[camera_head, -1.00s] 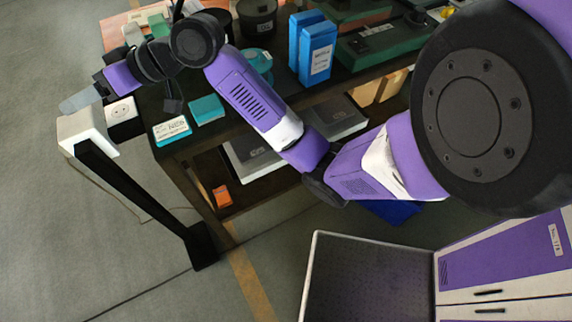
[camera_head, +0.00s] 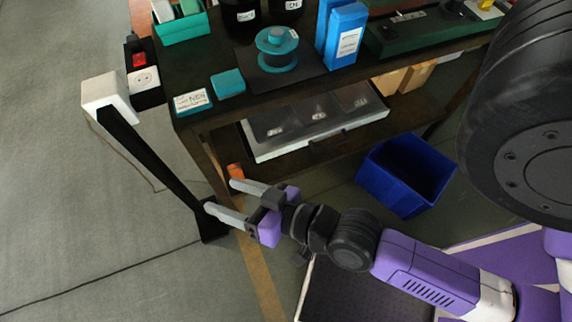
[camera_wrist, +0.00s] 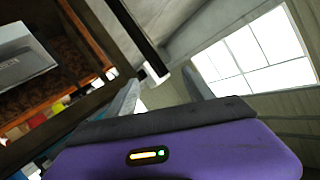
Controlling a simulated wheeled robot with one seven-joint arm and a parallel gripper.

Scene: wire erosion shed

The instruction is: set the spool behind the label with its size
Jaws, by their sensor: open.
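A teal spool (camera_head: 277,62) with a dark centre stands upright on the dark bench, near the front edge. A white label card (camera_head: 192,101) on a teal holder sits at the bench's front left corner; its print is too small to read surely. A small teal block (camera_head: 228,82) lies between card and spool. My gripper (camera_head: 220,196) is open and empty, below and in front of the bench corner, well away from the spool. Its two fingers (camera_wrist: 160,84) also show in the wrist view with nothing between them.
A white-topped black post (camera_head: 108,90) stands left of the bench. Blue boxes (camera_head: 343,35), dark jars (camera_head: 240,18) and a green-and-white tray (camera_head: 182,25) crowd the bench. A grey case (camera_head: 300,143) lies on the lower shelf, and a blue bin (camera_head: 405,175) stands on the floor.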

